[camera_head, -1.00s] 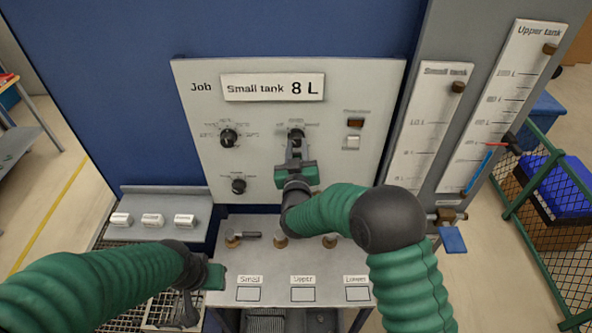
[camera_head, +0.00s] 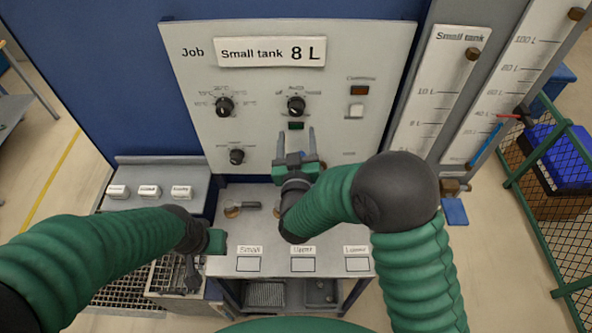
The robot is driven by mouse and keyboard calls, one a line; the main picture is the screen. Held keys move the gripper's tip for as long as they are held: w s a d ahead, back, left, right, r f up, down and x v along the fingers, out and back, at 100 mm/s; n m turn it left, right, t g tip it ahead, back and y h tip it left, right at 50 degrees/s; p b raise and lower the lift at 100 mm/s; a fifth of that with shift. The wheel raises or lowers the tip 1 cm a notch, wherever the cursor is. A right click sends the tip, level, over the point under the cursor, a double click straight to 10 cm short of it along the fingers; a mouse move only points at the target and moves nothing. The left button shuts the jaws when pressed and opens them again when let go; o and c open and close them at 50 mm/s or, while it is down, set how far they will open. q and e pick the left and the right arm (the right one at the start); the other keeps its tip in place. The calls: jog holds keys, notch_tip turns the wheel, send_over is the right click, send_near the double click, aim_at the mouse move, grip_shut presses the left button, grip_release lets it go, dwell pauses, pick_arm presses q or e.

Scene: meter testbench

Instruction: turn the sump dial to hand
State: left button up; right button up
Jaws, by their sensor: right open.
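The panel (camera_head: 335,75) carries several black dials. The upper right dial (camera_head: 296,106) has small labels around it, too blurred to read for certain; one looks like AUTO. I cannot tell surely which mark its pointer meets, nor confirm its name. My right gripper (camera_head: 296,136) is open and empty just below this dial, apart from it, its two fingers pointing up toward the panel on either side of a small green indicator (camera_head: 296,126). My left gripper (camera_head: 190,278) hangs low at the left over a grated tray, its fingers hard to make out.
Other dials sit at upper left (camera_head: 224,106) and lower left (camera_head: 237,156). Below, a grey shelf (camera_head: 325,235) has labelled squares and a brass valve (camera_head: 232,210). Tank gauges (camera_head: 440,90) stand right.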

jog(key=s+b, duration=0.1)
jog(key=s, duration=0.9)
jog(key=shift+a, duration=0.3)
jog(key=shift+d, duration=0.1)
dwell(0.3)
